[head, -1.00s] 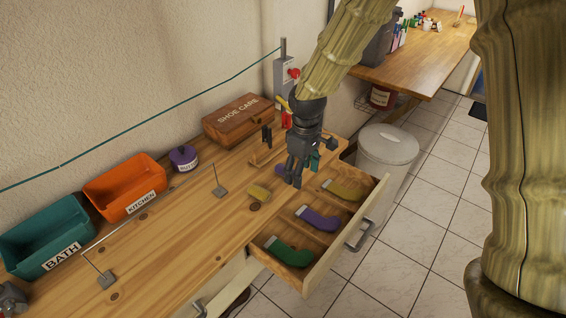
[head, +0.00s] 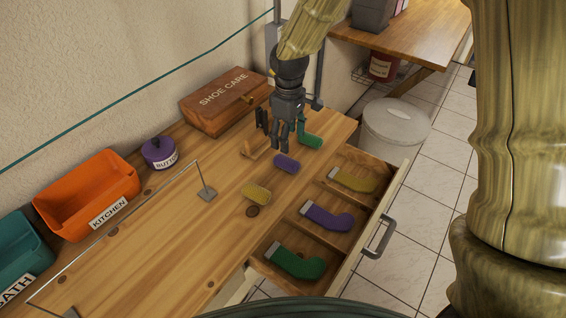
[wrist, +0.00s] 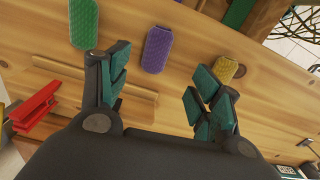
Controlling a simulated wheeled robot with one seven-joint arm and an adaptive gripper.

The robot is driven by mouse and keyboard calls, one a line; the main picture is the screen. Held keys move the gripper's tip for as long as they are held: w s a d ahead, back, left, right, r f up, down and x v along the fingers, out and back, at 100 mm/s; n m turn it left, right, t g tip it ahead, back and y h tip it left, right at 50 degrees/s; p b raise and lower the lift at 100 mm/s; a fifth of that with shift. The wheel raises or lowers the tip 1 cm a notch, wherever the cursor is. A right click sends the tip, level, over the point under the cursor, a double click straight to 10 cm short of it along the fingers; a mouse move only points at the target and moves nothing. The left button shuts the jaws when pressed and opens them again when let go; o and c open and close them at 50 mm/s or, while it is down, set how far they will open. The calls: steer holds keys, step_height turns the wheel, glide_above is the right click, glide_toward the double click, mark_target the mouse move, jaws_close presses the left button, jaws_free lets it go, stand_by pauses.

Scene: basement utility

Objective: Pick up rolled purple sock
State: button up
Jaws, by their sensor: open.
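The rolled purple sock (head: 286,163) lies on the wooden worktop, just in front and right of my gripper (head: 281,143). In the wrist view, the rolled purple sock (wrist: 157,49) shows beyond the gap between the fingers of my gripper (wrist: 160,82). The gripper is open and empty, above the worktop, not touching the sock. A rolled yellow sock (head: 256,194) lies nearer the front, and a rolled green one (head: 309,140) lies behind the purple one. A flat purple sock (head: 328,215) lies in the open drawer.
The open drawer (head: 347,262) also holds a yellow sock (head: 353,179) and a green sock (head: 295,263). A shoe care box (head: 225,98), a purple button jar (head: 158,152), an orange kitchen bin (head: 85,192) and a thin wire rail (head: 125,228) are on the worktop. A red object (wrist: 37,106) shows in the wrist view.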

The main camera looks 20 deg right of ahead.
mark_target(287, 159)
steer(key=shift+w+f, duration=0.2)
steer(key=shift+f, duration=0.15)
steer(key=shift+s+f, duration=0.2)
steer(key=shift+f, duration=0.25)
steer(key=f, duration=0.2)
steer(key=f+p, duration=0.1)
steer(key=shift+w+f, duration=0.2)
steer(key=shift+f, duration=0.2)
steer(key=shift+s+f, duration=0.15)
steer(key=shift+f, duration=0.1)
steer(key=shift+w+f+p, duration=0.2)
steer(key=shift+f+p, duration=0.4)
steer(key=shift+f, duration=0.1)
steer(key=shift+w+f+p, duration=0.15)
steer(key=shift+f+p, duration=0.45)
steer(key=shift+f, duration=0.1)
steer(key=shift+f+p, duration=0.3)
steer(key=shift+f, duration=0.9)
steer(key=shift+c, duration=0.3)
steer(key=c, duration=0.9)
